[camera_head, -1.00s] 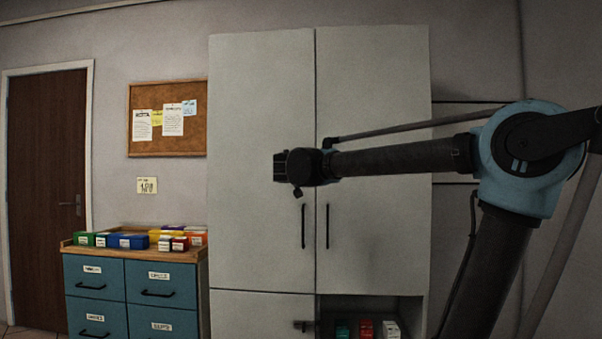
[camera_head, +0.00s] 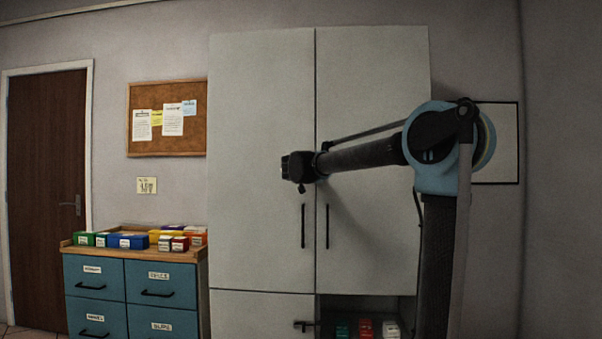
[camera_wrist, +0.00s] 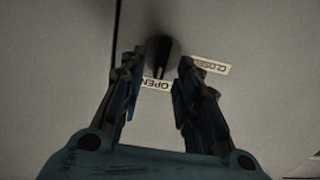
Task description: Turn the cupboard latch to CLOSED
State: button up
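The cupboard latch (camera_wrist: 160,52) shows in the wrist view as a dark rounded knob with a narrow part pointing down the picture to the OPEN label (camera_wrist: 155,84). The CLOSED label (camera_wrist: 210,65) is to its right, partly cut off by my right finger. My gripper (camera_wrist: 163,62) is open, one finger on each side of the latch in the picture. I cannot tell whether either finger touches it. In the head view my gripper (camera_head: 298,168) is in front of the cupboard's left door (camera_head: 255,110), near the middle seam, and the latch is hidden there.
Two dark vertical handles (camera_head: 303,226) flank the cupboard seam below my gripper. A lower open compartment (camera_head: 367,305) holds small boxes. Left stands a blue drawer unit (camera_head: 135,290) with coloured boxes on top. A corkboard (camera_head: 167,118) hangs above it.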

jog(key=shift+w, duration=1.25)
grip_shut()
jog(key=shift+a+f+n, duration=0.2)
jog(key=shift+n, duration=2.8)
jog(key=shift+a+f+n, duration=0.15)
jog(key=shift+f+n, duration=0.05)
jog(key=shift+n, duration=2.8)
jog(key=shift+a+f+n, duration=0.2)
jog(key=shift+n, duration=2.8)
